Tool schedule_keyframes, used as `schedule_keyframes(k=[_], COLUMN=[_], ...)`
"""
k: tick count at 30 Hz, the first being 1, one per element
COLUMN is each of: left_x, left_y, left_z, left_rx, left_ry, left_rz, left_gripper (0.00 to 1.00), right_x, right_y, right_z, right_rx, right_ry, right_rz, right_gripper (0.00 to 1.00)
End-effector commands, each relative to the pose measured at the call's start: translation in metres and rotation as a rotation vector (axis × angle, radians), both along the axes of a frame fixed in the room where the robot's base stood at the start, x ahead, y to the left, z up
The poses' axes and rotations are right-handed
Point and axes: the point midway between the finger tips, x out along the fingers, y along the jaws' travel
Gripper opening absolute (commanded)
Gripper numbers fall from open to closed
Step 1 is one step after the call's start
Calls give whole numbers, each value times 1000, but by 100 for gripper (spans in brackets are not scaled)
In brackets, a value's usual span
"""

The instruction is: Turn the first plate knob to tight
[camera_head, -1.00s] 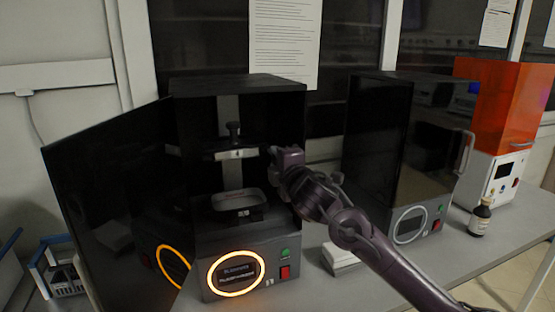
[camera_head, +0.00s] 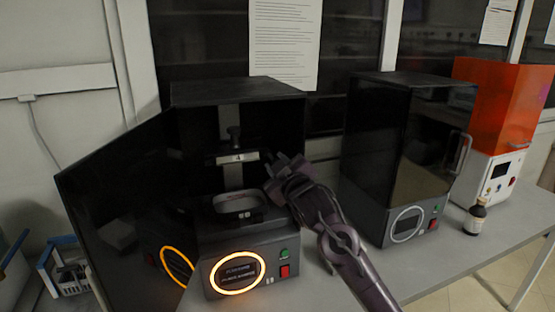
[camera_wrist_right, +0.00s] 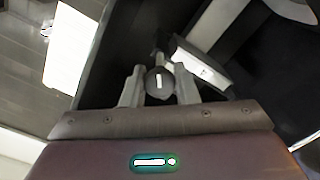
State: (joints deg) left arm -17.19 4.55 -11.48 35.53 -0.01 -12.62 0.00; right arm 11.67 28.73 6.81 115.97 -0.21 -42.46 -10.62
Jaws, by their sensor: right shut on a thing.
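The left black machine stands open, with a plate holder (camera_head: 238,157) bearing a light label inside it and a dark upright knob (camera_head: 234,134) above. My right gripper (camera_head: 273,168) is at the right end of the plate holder. In the right wrist view, its fingers (camera_wrist_right: 160,88) are shut on a round grey knob (camera_wrist_right: 159,80) with a white mark. In the head view I cannot make out this knob behind the gripper. The plate holder also shows beyond it in the wrist view (camera_wrist_right: 196,66). My left gripper is not in view.
The open door (camera_head: 115,205) stands at the left, and a tray (camera_head: 237,203) lies below the plate holder. A closed black machine (camera_head: 395,150), a brown bottle (camera_head: 475,217) and an orange-topped machine (camera_head: 497,110) stand to the right. A blue-edged rack (camera_head: 68,275) is at the lower left.

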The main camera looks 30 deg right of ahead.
Motion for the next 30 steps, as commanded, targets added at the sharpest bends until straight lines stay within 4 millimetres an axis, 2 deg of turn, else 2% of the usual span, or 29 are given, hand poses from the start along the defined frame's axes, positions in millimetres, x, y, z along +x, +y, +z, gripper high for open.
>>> schedule_keyframes(k=[3,15,30], left_x=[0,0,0], left_y=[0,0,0], left_z=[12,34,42], left_rx=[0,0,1], left_ry=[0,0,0], left_rz=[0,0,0], left_gripper=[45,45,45], right_x=[0,0,0], right_y=[1,0,0], right_z=[0,-1,-3], right_rx=[114,414,550], right_ry=[-19,-92,-125], right_rz=[0,-2,-1], right_gripper=[4,4,4])
